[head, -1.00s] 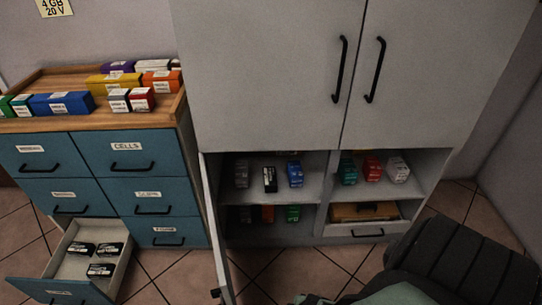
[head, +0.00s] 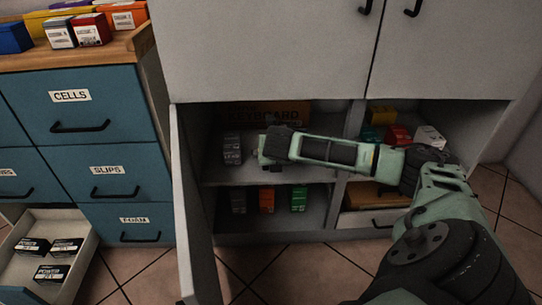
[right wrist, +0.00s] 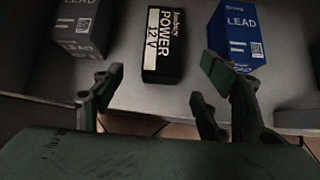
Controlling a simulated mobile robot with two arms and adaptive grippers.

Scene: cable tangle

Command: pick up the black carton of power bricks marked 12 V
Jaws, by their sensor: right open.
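The black carton marked POWER 12 V (right wrist: 166,45) stands on the cabinet's upper open shelf (right wrist: 125,92) in the right wrist view, its label facing me. My right gripper (right wrist: 162,85) is open and empty, its fingers short of the carton and spread to either side of its line. In the head view my right gripper (head: 266,150) reaches in from the right at the upper shelf and hides the carton. My left gripper is in neither view.
A grey LEAD carton (right wrist: 82,25) stands left of the black carton, a blue LEAD carton (right wrist: 237,32) right. The open cabinet door (head: 192,205) borders the left side. Similar black cartons (head: 52,273) lie in the open drawer (head: 70,222).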

